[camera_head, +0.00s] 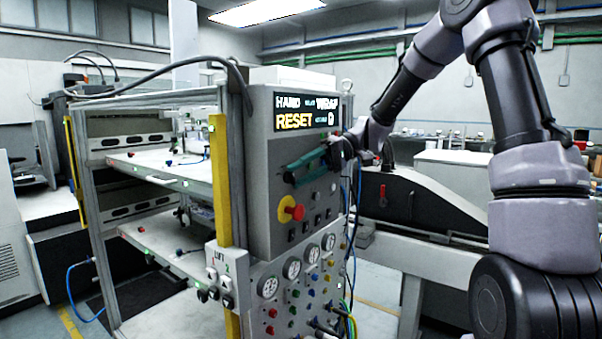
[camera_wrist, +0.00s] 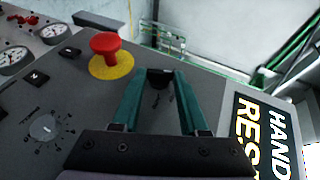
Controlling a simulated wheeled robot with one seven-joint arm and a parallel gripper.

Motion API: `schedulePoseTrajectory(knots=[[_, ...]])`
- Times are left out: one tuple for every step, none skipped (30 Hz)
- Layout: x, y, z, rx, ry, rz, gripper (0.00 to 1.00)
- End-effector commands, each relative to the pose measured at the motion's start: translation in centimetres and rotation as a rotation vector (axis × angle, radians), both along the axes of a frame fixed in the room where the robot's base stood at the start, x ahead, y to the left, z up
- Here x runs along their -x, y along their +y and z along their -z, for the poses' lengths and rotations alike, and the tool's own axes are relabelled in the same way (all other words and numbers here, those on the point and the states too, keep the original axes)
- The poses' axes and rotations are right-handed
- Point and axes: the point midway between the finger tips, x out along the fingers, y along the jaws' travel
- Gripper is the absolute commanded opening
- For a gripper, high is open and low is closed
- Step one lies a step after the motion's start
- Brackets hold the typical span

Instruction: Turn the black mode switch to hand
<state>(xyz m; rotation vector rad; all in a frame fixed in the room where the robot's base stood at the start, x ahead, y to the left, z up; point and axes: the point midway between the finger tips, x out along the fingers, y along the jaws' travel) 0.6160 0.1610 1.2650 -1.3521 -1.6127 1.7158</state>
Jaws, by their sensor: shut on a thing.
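The black mode switch (camera_wrist: 160,78) shows in the wrist view as a dark knob between the tips of my gripper's two green fingers. My gripper (camera_head: 289,174) is at the front of the grey control panel (camera_head: 262,225), below the display, and is shut on the switch. In the head view the fingers hide the switch. Its pointer and most of its markings are too dark and small to read. The display (camera_head: 307,112) shows HAND, WRAP and RESET in large letters, with smaller text that I cannot read.
A red emergency button (camera_wrist: 104,45) on a yellow disc sits close to the fingers. A grey dial (camera_wrist: 44,127) with marks and small black buttons (camera_wrist: 70,52) are also on the panel. Gauges (camera_head: 292,267) and hoses are below. A yellow post (camera_head: 221,180) stands left of the panel.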

Motion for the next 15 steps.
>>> schedulePoseTrajectory(knots=[[-0.06, -0.06, 0.01, 0.000, 0.002, 0.001, 0.00], [-0.06, -0.06, 0.01, -0.001, 0.002, 0.001, 0.00], [-0.05, -0.06, 0.01, -0.001, 0.002, 0.001, 0.00], [-0.05, -0.05, 0.01, -0.001, 0.002, 0.001, 0.00], [-0.05, -0.05, 0.01, -0.001, 0.002, 0.001, 0.00], [-0.05, -0.05, 0.01, -0.001, 0.002, 0.001, 0.00], [-0.05, -0.05, 0.01, -0.001, 0.002, 0.001, 0.00], [-0.05, -0.06, 0.02, -0.001, 0.002, 0.001, 0.00], [-0.05, -0.06, 0.02, -0.001, 0.002, 0.001, 0.00], [-0.05, -0.06, 0.02, -0.001, 0.002, 0.001, 0.00], [-0.05, -0.06, 0.02, -0.001, 0.002, 0.001, 0.47], [-0.05, -0.06, 0.02, -0.001, 0.002, 0.001, 0.62], [-0.04, -0.06, 0.02, -0.001, 0.002, 0.001, 0.73], [-0.03, -0.05, 0.02, -0.001, 0.002, 0.001, 0.73], [-0.03, -0.04, 0.02, -0.001, 0.002, 0.001, 0.73]])
